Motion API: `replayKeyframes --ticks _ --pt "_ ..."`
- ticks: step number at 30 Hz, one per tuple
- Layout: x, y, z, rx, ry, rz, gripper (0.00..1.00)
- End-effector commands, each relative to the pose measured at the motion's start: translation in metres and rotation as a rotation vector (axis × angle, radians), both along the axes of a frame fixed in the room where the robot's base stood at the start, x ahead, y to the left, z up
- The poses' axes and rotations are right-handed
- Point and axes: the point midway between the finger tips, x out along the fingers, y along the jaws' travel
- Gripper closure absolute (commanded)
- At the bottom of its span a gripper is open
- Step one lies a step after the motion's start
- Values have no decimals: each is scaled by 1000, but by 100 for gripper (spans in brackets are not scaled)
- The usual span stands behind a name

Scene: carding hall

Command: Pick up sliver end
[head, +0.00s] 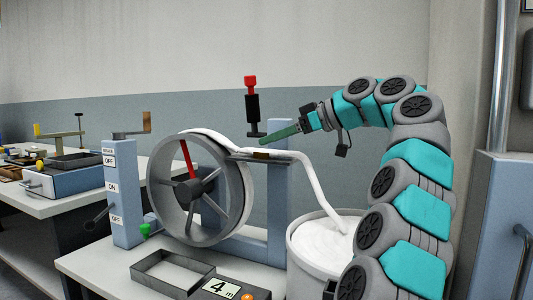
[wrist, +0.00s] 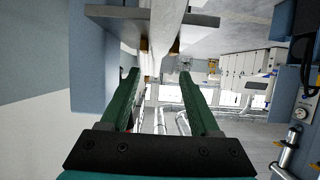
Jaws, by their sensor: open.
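The white sliver (head: 315,185) rises from a round can (head: 303,243), bends over a flat guide plate (head: 262,155) and runs onto the top of a large grey spoked wheel (head: 160,205). I cannot clearly tell where its loose end lies. My gripper (head: 266,139) is just above the guide plate, pointing left. In the wrist view, the green fingers of my gripper (wrist: 158,74) are apart and empty, with the plate (wrist: 112,15) beyond the tips. A pale strip, seemingly the sliver (wrist: 168,22), crosses the plate between two brass pieces.
A black post with a red top (head: 251,105) stands behind my gripper. A black tray (head: 172,272) and a "4 m" display (head: 221,288) are on the bench in front. A blue switch column (head: 122,190) stands left of the wheel.

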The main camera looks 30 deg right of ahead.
Motion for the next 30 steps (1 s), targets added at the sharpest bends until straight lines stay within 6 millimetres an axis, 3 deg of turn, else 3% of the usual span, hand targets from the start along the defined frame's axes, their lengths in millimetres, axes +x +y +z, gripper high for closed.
replayKeyframes --ticks 11,19,26,30 --pt "26 18 -13 -1 1 0 38" --pt "55 37 -28 -1 3 3 38" --pt "58 39 -28 0 1 2 38" --pt "58 39 -28 0 1 2 50"
